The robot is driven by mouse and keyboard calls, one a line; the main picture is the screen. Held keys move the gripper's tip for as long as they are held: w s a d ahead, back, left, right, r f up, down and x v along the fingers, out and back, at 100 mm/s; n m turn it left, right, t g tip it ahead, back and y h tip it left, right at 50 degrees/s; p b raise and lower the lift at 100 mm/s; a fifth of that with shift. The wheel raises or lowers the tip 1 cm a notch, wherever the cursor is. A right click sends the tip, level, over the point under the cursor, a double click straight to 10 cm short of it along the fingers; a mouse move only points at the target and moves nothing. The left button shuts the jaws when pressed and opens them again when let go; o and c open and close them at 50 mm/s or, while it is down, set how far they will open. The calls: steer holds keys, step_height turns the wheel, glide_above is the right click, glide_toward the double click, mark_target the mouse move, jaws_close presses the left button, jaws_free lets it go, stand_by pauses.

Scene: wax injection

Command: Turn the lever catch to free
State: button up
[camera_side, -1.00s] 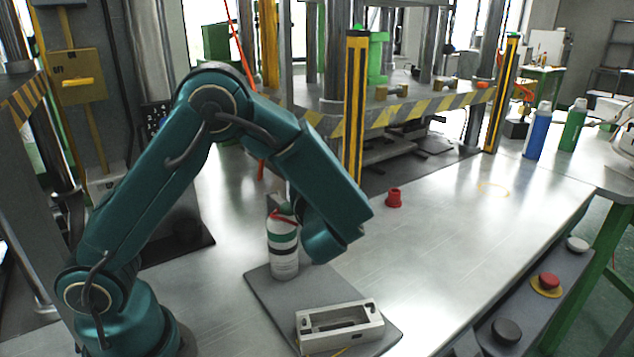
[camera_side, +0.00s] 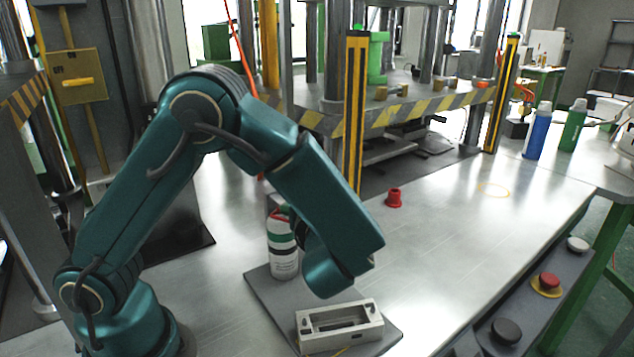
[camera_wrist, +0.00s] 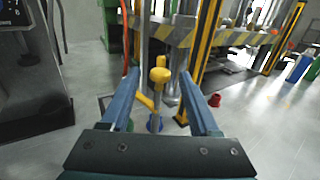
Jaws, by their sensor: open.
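My gripper (camera_wrist: 160,74) shows in the wrist view with its two blue fingers spread apart. Between them appears a yellow lever-like part (camera_wrist: 160,75) with a rounded head and a slanting arm below. The fingers do not visibly touch it, and its distance is hard to judge. I cannot tell for sure whether this is the lever catch. In the side view my wrist hangs over the grey plate, and the fingers are hidden behind it. A yellow handle (camera_side: 78,82) lies level on a box at the far left of that view.
A grey plate (camera_side: 268,298) carries a pale metal frame (camera_side: 340,340) and a white bottle (camera_side: 283,258). A red cup (camera_side: 394,198) stands on the table, near a striped post (camera_side: 355,110) and press. Blue (camera_side: 537,132) and green bottles stand at right.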

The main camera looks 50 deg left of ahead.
steer(key=shift+r+x, duration=0.15)
steer(key=shift+x, duration=1.15)
steer(key=shift+r+x, duration=0.15)
steer(key=shift+x, duration=1.15)
jaws_close()
